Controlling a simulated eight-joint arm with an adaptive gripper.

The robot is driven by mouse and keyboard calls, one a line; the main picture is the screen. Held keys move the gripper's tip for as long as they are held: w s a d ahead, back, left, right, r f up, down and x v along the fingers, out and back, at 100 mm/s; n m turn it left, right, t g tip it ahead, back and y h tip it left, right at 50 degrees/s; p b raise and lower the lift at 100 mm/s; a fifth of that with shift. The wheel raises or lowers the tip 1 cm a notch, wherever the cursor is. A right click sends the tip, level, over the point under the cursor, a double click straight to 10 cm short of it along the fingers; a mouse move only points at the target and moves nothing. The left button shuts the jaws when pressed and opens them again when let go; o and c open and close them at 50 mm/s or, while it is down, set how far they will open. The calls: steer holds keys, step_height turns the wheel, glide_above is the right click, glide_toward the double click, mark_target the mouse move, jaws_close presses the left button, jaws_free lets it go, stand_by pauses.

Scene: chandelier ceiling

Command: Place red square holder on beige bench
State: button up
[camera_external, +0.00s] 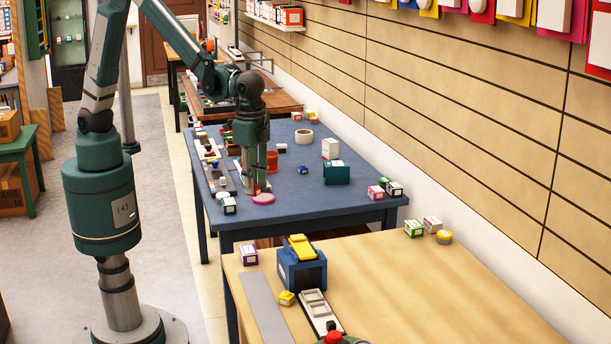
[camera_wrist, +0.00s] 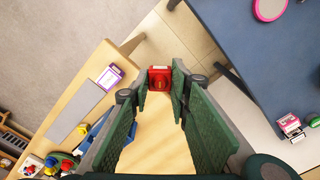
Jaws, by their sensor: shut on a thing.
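My gripper (camera_external: 253,190) hangs pointing down in the external view, in front of the blue table. In the wrist view, my gripper's (camera_wrist: 160,90) green fingers are shut on the red square holder (camera_wrist: 160,78), which sits between the fingertips. In the external view only a small red patch of the holder (camera_external: 257,188) shows at the fingertips. The beige bench (camera_external: 420,290) is in the foreground, below and right of my gripper. In the wrist view, the bench (camera_wrist: 82,90) spreads to the left and below the fingers. The holder appears raised, clear of the bench.
The blue table (camera_external: 330,205) carries a pink disc (camera_external: 263,198), a green box (camera_external: 337,173) and several small boxes. The bench's middle and right are clear.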

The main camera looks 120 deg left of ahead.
steer(key=s+a+n, duration=0.2)
steer(key=s+a, duration=0.1)
steer(key=a, duration=0.9)
steer(key=s+a+n, duration=0.1)
steer(key=s+a, duration=0.3)
steer(key=a, duration=0.8)
steer(key=s+a+n, duration=0.2)
steer(key=s+a, duration=0.1)
steer(key=a, duration=0.9)
steer(key=s+a+n+p, duration=0.2)
steer(key=s+a+n, duration=0.2)
steer(key=s+a, duration=2.05)
steer(key=shift+s+d+f, duration=0.1)
steer(key=shift+f, duration=1.1)
steer(key=shift+d+f, duration=0.1)
steer(key=shift+f, duration=1.05)
steer(key=shift+f, duration=0.1)
steer(key=shift+f+b, duration=0.5)
steer(key=shift+f, duration=2.5)
